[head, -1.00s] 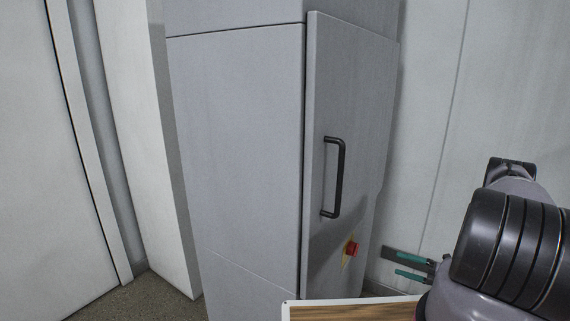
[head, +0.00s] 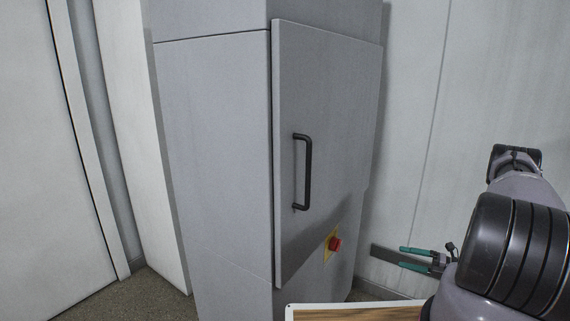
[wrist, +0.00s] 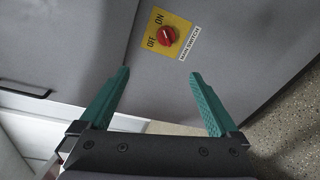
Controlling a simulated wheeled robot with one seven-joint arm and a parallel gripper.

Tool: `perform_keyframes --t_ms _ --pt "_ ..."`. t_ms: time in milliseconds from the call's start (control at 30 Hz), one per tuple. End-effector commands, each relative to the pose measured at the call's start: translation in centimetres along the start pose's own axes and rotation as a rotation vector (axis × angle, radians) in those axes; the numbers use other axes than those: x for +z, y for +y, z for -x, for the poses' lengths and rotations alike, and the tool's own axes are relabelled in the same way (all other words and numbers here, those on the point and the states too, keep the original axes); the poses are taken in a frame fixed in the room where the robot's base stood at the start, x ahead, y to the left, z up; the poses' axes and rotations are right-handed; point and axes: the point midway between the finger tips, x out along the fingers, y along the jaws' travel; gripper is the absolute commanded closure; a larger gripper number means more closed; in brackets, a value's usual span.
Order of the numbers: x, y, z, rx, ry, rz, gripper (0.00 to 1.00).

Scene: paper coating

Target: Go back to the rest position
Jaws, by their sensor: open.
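My gripper (head: 402,257) is at the lower right in the head view, with two green fingers. It is open and empty. In the wrist view the green fingers of my gripper (wrist: 159,75) stand wide apart, with nothing between them but the grey cabinet surface. The grey cabinet (head: 215,150) stands in front, with its door (head: 340,110) and black handle (head: 303,172).
A wood-topped surface with a white edge (head: 289,313) is at the bottom of the head view, below my gripper. A white wall (head: 480,90) is behind at the right. A white panel (head: 135,130) stands left of the cabinet. Speckled floor (head: 135,295) shows at lower left.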

Motion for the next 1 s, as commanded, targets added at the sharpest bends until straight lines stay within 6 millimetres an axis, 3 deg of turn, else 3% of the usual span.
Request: perform_keyframes --t_ms 167,367,667,1000 --pt "1.8 3.1 -0.6 -0.015 0.069 0.098 0.03" --pt "4.0 8.2 -1.6 -0.037 0.182 0.263 0.03" --pt "6.6 21.7 -4.0 -0.074 0.467 0.699 0.03" --pt "4.7 36.9 -5.5 -0.093 0.798 1.249 0.03"
